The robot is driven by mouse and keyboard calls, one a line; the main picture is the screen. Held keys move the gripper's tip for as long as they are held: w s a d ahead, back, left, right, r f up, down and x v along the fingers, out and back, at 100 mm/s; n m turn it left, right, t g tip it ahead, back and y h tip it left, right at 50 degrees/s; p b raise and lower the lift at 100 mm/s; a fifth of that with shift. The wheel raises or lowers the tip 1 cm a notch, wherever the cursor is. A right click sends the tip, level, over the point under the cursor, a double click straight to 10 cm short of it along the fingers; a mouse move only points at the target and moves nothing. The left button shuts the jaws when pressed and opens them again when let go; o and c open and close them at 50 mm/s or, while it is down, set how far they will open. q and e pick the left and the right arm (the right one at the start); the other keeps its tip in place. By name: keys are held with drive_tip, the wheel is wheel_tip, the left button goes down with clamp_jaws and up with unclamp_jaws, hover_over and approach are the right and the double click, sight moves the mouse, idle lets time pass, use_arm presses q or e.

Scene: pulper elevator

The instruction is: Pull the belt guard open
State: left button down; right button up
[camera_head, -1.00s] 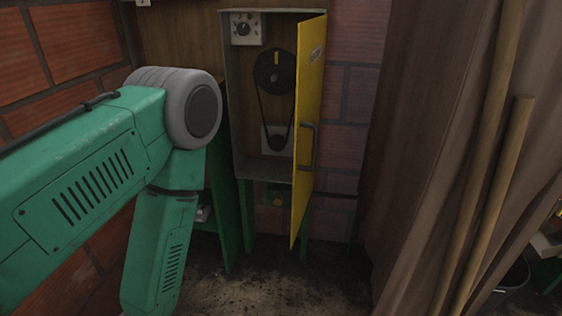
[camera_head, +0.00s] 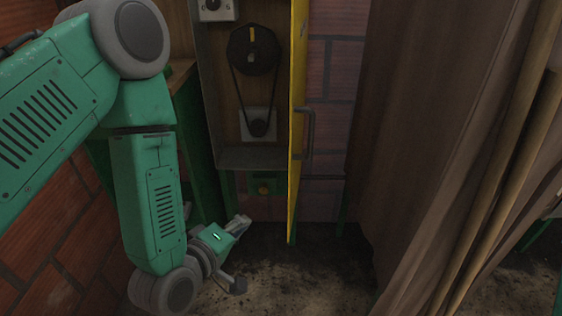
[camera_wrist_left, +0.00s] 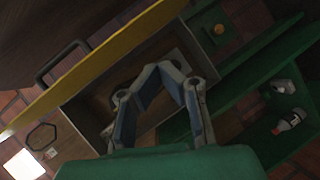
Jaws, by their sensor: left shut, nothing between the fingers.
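The belt guard (camera_head: 298,110) is a yellow hinged door on the right side of a grey box (camera_head: 205,100). It stands swung out, nearly edge-on in the head view, with a dark handle (camera_head: 309,133) on its right face. The black belt and pulleys (camera_head: 253,50) show inside the box. My left gripper (camera_head: 242,223) is shut and empty, low and left of the guard's bottom edge, apart from the handle. In the left wrist view the gripper (camera_wrist_left: 165,75) is near the box opening; the guard (camera_wrist_left: 95,68) and handle (camera_wrist_left: 60,62) lie beyond. My right gripper is out of view.
A brown curtain (camera_head: 405,130) and wooden poles (camera_head: 500,150) stand on the right. A green frame (camera_head: 195,130) is left of the box, and a green box with a yellow button (camera_head: 264,188) is below it. Dirty floor is clear in front.

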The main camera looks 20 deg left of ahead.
use_arm(q)
wheel_tip(320, 180, up, 7)
drive_tip(key=w+n+t, duration=0.3)
drive_tip(key=n+t, duration=0.1)
drive_tip(key=w+d+b, duration=0.2)
drive_tip(key=w+d, duration=0.2)
drive_tip(key=w, duration=0.6)
drive_tip(key=shift+d+r+n+y, duration=0.25)
drive_tip(key=shift+r+n+y, duration=0.05)
drive_tip(key=shift+r, duration=0.05)
drive_tip(key=shift+w, duration=0.1)
